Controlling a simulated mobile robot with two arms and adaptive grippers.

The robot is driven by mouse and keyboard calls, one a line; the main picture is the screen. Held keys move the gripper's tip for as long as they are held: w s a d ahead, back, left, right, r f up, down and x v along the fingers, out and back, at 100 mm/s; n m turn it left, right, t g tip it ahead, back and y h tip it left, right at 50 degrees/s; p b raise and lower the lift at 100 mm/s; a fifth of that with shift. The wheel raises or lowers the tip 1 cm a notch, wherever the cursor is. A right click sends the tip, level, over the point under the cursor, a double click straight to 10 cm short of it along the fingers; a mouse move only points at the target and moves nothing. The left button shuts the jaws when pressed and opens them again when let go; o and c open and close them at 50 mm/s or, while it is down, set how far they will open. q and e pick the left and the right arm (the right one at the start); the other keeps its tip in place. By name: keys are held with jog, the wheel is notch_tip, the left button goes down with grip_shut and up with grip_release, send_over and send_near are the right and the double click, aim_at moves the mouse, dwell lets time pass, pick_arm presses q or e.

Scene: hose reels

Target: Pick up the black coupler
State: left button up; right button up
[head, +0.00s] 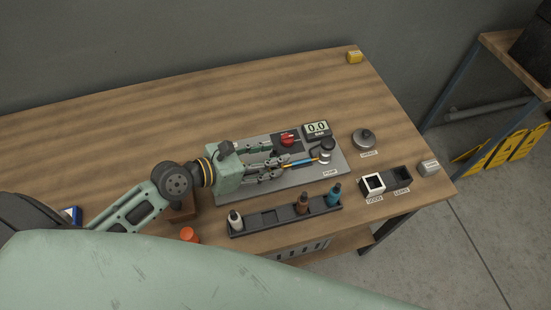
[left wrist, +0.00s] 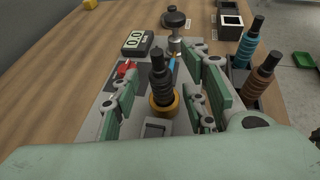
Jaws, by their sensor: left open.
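The black coupler (left wrist: 160,80) stands upright in the left wrist view, with a ribbed dark body and a gold ring around its base. It stands over the grey plate (head: 335,165), near the end of a blue hose (left wrist: 172,64). My left gripper (head: 276,160) is open, low over the plate, its fingers pointing right in the head view. In the left wrist view its fingers (left wrist: 168,88) are on either side of the coupler, with gaps visible. In the head view the gripper hides the coupler. My right gripper is not in view.
A black rack (head: 285,217) in front holds white, brown and teal couplers and an empty slot. The plate also carries a red knob (head: 287,138), a display reading 0.0 (head: 316,129) and a pump (head: 326,151). GOOD and LEAKS bins (head: 373,183) stand right.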

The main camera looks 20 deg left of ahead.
pick_arm(q)
grip_shut()
jog(key=shift+r, duration=0.1)
dwell(0.4)
